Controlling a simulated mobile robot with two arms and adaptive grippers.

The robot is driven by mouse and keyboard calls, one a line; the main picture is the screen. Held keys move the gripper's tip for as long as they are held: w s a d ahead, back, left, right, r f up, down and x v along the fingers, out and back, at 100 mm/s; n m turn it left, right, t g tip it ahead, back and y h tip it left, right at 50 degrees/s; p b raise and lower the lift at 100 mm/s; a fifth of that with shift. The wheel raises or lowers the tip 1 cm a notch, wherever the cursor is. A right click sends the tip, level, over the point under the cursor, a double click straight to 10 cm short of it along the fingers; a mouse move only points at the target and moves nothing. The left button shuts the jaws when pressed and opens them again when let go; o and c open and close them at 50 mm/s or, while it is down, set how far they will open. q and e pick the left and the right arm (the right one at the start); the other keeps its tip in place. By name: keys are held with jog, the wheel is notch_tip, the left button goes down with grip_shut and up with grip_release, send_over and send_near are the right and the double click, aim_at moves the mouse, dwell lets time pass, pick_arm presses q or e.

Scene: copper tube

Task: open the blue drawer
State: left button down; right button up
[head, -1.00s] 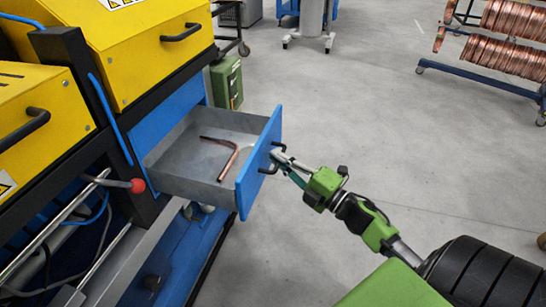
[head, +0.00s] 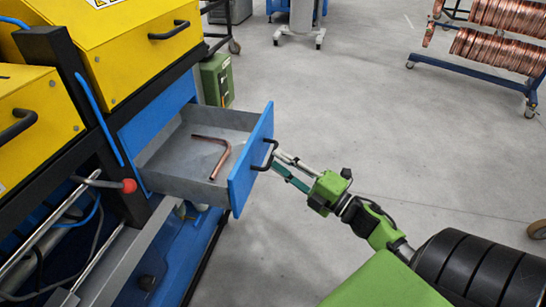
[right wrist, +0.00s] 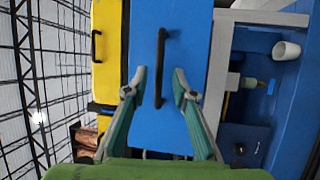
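The blue drawer (head: 250,165) stands pulled out of the blue cabinet on the left, its grey tray exposed. A bent copper tube (head: 221,158) lies inside it. The black handle (head: 272,142) is on the drawer's front. My right gripper (head: 278,160) is at the handle from the right, with its fingers spread. In the right wrist view, the open fingers of my right gripper (right wrist: 160,82) lie on either side of the black handle (right wrist: 161,45), with gaps to it. Whether a fingertip touches the handle is not clear. My left gripper is not in view.
Yellow machine covers (head: 125,45) with black handles stand above the drawer. A red knob (head: 129,186) sticks out left of it. A green canister (head: 217,79) stands behind. A rack of copper coils (head: 500,45) is far right. The grey floor between is clear.

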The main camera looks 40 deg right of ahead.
jog(key=v, duration=0.8)
jog(key=shift+s, duration=0.25)
jog(key=shift+w, duration=0.1)
